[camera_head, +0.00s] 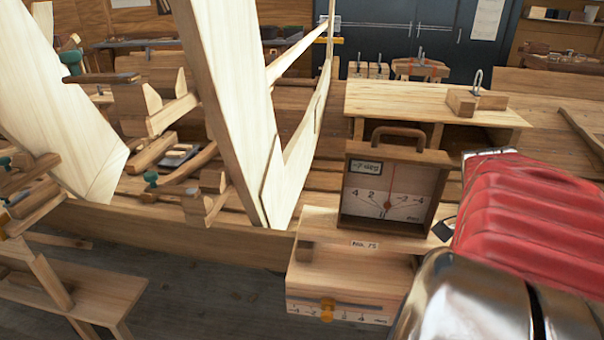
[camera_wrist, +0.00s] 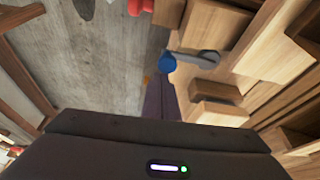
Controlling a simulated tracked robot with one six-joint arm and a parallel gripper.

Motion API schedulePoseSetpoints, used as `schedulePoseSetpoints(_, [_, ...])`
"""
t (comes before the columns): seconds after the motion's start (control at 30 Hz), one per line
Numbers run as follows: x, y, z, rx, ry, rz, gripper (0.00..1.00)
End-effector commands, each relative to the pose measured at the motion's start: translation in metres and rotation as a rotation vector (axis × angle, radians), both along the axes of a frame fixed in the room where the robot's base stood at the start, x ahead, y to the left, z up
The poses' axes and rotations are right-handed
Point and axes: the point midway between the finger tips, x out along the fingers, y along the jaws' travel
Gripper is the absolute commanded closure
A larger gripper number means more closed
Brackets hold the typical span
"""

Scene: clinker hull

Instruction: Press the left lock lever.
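In the wrist view a grey lever (camera_wrist: 198,57) with a round blue end (camera_wrist: 167,62) lies near the top middle, beside pale wooden blocks. It is the only lever I can make out there, and I cannot tell whether it is the left one. My gripper (camera_wrist: 160,82) shows as one narrow dark wedge, its fingers together with nothing visible between them. Its tip points at the blue end and appears just short of it; contact cannot be told. In the head view my red and metal arm hides the gripper and the lever area.
A framed dial gauge (camera_head: 388,195) with a handle stands on a wooden box; the box front has a scale with an orange knob (camera_head: 327,308). A wooden bench (camera_head: 420,103) is behind it. Hull planks (camera_head: 235,90) rise at the left. Grey floor (camera_head: 190,290) is open in front.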

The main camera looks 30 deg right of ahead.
Motion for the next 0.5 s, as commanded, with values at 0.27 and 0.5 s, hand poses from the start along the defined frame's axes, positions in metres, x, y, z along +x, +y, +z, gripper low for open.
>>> schedulePoseSetpoints(0.27, [0.003,0.003,0.007,0.002,-0.004,0.002,1.0])
schedulePoseSetpoints(0.5, [0.009,0.009,0.037,0.0,-0.003,0.002,1.0])
